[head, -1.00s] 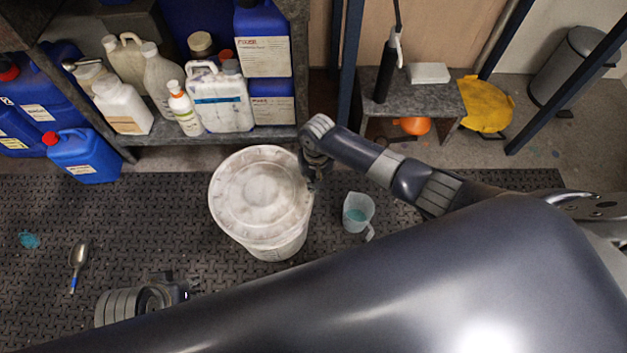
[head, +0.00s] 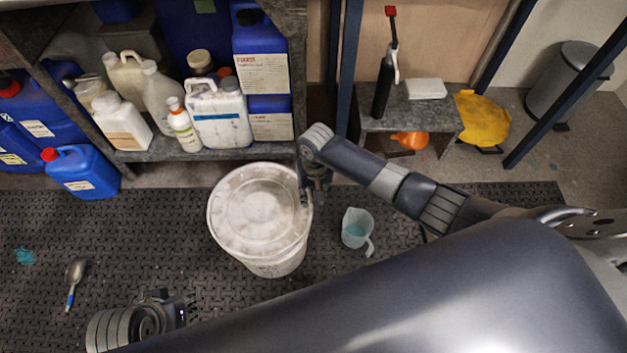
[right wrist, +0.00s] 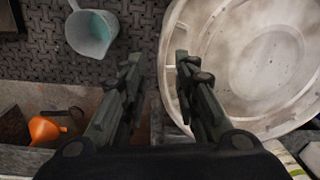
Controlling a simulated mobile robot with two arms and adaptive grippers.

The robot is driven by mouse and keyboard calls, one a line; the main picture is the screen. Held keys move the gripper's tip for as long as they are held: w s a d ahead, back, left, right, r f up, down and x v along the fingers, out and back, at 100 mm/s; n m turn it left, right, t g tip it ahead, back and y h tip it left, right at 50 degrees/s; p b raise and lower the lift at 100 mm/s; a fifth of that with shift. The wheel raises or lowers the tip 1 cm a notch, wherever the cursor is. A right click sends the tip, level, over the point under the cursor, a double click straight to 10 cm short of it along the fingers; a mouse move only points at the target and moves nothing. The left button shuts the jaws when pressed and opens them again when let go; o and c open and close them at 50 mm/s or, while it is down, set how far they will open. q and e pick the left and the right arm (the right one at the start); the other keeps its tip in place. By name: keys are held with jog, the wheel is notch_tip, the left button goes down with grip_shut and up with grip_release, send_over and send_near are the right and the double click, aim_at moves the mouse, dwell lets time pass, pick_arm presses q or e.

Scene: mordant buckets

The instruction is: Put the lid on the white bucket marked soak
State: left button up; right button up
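A white bucket (head: 275,265) stands on the dark textured mat; no soak marking is readable on it. A round, stained white lid (head: 255,212) lies over its top, and I cannot tell whether it is pressed down all round. My right gripper (head: 315,190) is at the lid's right rim. In the right wrist view its two fingers (right wrist: 158,60) are apart, with the lid (right wrist: 265,65) beside and partly behind one finger. My left gripper (head: 180,307) is low over the mat, left of and nearer than the bucket; its fingers are too unclear to judge.
A measuring cup with bluish liquid (head: 354,230) stands right of the bucket; it also shows in the right wrist view (right wrist: 90,32). A shelf (head: 220,152) with several bottles and jugs is close behind. A spoon (head: 74,280) lies at left. A low stool (head: 430,112) stands behind at right.

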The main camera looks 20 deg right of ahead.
notch_tip(320, 180, up, 10)
jog(key=shift+d+f, duration=0.25)
dwell(0.5)
